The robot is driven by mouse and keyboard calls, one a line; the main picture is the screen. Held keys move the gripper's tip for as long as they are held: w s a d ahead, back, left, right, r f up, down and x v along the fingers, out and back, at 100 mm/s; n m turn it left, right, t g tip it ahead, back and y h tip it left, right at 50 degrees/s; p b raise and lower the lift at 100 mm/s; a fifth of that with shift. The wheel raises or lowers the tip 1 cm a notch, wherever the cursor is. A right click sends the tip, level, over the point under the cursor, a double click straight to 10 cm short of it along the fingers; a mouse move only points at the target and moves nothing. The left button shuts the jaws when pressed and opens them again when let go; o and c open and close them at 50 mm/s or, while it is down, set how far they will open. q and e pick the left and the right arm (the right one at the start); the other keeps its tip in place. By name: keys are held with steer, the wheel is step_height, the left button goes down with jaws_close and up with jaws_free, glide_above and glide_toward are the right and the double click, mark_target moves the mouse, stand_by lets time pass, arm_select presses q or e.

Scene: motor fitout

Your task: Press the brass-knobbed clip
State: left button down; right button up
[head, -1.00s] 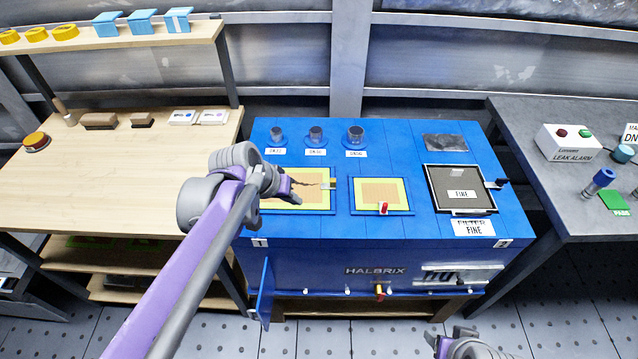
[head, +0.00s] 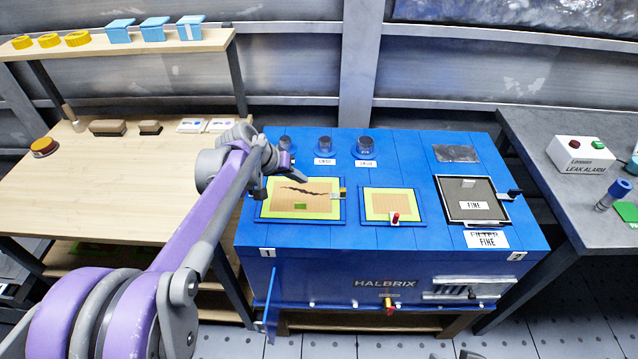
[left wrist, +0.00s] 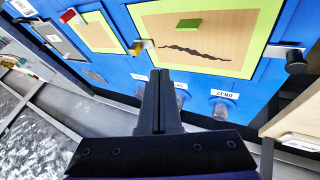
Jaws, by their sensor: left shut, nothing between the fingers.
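The brass-knobbed clip (head: 341,194) sits at the right edge of the larger framed panel (head: 275,211) on the blue cabinet top. In the left wrist view the clip (left wrist: 137,47) is beside the panel, up and left of my fingertips. My left gripper (head: 303,177) is shut and empty above the panel's back edge. Its closed fingers (left wrist: 159,76) do not touch the clip. A black-knobbed clip (left wrist: 295,62) is on the panel's opposite edge. The panel has a dark crack and a green patch. Only a sliver of my right gripper (head: 470,354) shows at the bottom edge.
A smaller panel with a red-knobbed clip (head: 396,217) and a filter frame marked FINE (head: 473,186) lie to the right. Dark-capped fittings (head: 364,147) stand behind the panels. A blue door (head: 271,305) hangs open at the cabinet's front left. A wooden bench (head: 100,184) stands left.

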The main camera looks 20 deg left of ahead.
mark_target(345, 190)
arm_select(q)
steer(key=x, duration=1)
steer(key=shift+d+r+b, duration=0.1)
steer(key=shift+d+b, duration=0.05)
steer(key=shift+b, duration=0.2)
steer(key=shift+w+d+r, duration=0.1)
steer(key=shift+w+d, duration=0.05)
steer(key=shift+d, duration=0.4)
steer(key=shift+w+d+r, duration=0.1)
steer(key=shift+d, duration=0.5)
steer(key=shift+w+d, duration=0.15)
steer(key=shift+d, duration=0.4)
steer(key=d, duration=0.1)
steer(key=w+d, duration=0.1)
steer(key=d, duration=0.1)
steer(key=shift+d, duration=0.15)
steer(key=shift+s, duration=0.1)
